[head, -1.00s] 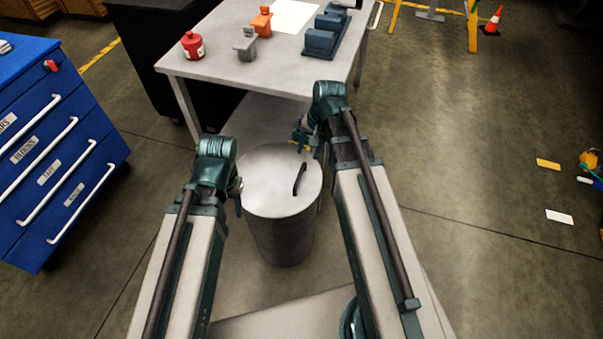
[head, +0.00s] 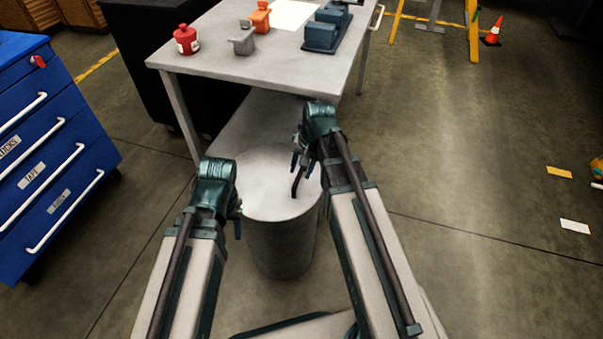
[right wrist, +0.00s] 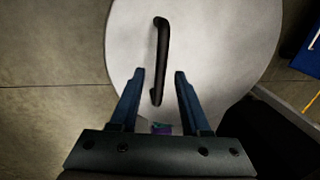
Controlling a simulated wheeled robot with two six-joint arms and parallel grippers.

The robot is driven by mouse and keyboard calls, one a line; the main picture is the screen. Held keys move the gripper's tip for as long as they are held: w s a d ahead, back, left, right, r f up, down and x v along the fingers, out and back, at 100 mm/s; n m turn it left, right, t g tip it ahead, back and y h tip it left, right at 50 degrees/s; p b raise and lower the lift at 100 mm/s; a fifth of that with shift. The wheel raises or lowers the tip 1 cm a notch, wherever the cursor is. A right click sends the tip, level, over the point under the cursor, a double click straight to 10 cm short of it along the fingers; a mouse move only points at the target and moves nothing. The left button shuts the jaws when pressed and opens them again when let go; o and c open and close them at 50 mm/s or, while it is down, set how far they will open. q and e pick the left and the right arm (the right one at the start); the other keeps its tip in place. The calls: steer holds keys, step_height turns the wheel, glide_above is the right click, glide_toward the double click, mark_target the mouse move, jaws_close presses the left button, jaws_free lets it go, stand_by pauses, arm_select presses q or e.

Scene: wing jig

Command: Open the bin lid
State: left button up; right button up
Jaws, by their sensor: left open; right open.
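The grey round bin (head: 280,245) stands on the floor between my arms, with its pale lid (head: 262,178) on top. The lid's dark bar handle (head: 296,181) shows in part beside my right gripper. In the right wrist view the whole handle (right wrist: 161,55) runs up the pale lid (right wrist: 205,45), its near end between the fingertips. My right gripper (right wrist: 157,75) is open, with a finger on each side of the handle's near end and not closed on it. My left gripper (head: 238,215) is at the bin's left rim; its fingers are mostly hidden.
A grey table (head: 215,70) stands behind the bin, with a red container (head: 186,40), a grey block (head: 242,42) and a blue fixture (head: 328,30) on it. A blue drawer cabinet (head: 60,150) stands at left. The floor at right is mostly clear.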

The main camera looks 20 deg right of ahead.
jaws_close()
stand_by(1.4)
